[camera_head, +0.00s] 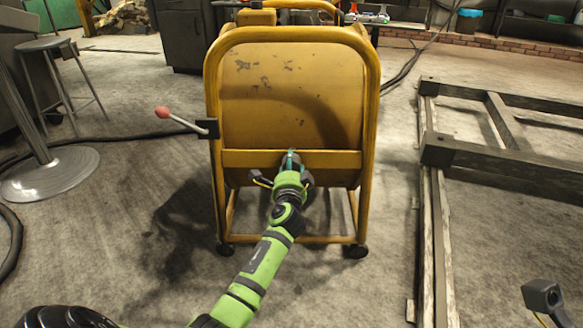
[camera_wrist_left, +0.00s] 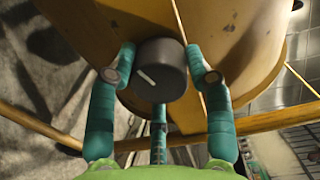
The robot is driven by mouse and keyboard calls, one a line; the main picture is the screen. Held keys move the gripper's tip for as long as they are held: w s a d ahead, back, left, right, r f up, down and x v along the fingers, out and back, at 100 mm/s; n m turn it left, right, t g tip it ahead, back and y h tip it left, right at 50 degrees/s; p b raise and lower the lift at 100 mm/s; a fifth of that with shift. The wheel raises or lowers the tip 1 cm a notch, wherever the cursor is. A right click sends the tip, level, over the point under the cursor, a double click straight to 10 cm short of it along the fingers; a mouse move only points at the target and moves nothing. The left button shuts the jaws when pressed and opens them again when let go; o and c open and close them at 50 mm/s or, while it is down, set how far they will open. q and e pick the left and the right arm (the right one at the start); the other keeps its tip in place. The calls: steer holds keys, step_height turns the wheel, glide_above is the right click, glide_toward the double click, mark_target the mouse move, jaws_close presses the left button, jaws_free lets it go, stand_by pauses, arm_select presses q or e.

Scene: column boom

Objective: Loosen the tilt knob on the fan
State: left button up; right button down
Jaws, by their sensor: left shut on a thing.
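The fan (camera_head: 292,100) is a big yellow drum in a yellow tube frame, standing upright on the floor ahead. The tilt knob (camera_wrist_left: 160,70) is a dark round knob with a short white line, seen in the left wrist view against the yellow drum and frame. My left gripper (camera_head: 291,160) reaches the crossbar at the fan's lower middle and hides the knob in the head view. In the left wrist view its teal fingers (camera_wrist_left: 160,75) are shut on the knob, one on each side and a third below. My right gripper is out of view.
A lever with a red ball end (camera_head: 162,112) sticks out left of the fan frame. A grey stool (camera_head: 45,45) and a round metal base (camera_head: 50,175) stand at the left. A timber-like frame (camera_head: 440,150) lies at the right. Cables run over the floor.

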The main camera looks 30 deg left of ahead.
arm_select(q)
steer(key=o, duration=1.1)
steer(key=shift+s+a+r, duration=0.1)
steer(key=shift+a+r, duration=0.1)
steer(key=shift+a, duration=0.15)
steer(key=shift+o, duration=0.2)
steer(key=shift+f, duration=0.1)
steer(key=shift+d, duration=0.1)
steer(key=shift+s+d, duration=0.15)
steer(key=shift+d, duration=0.05)
steer(key=v, duration=1.1)
steer(key=shift+s, duration=0.3)
steer(key=shift+d, duration=0.1)
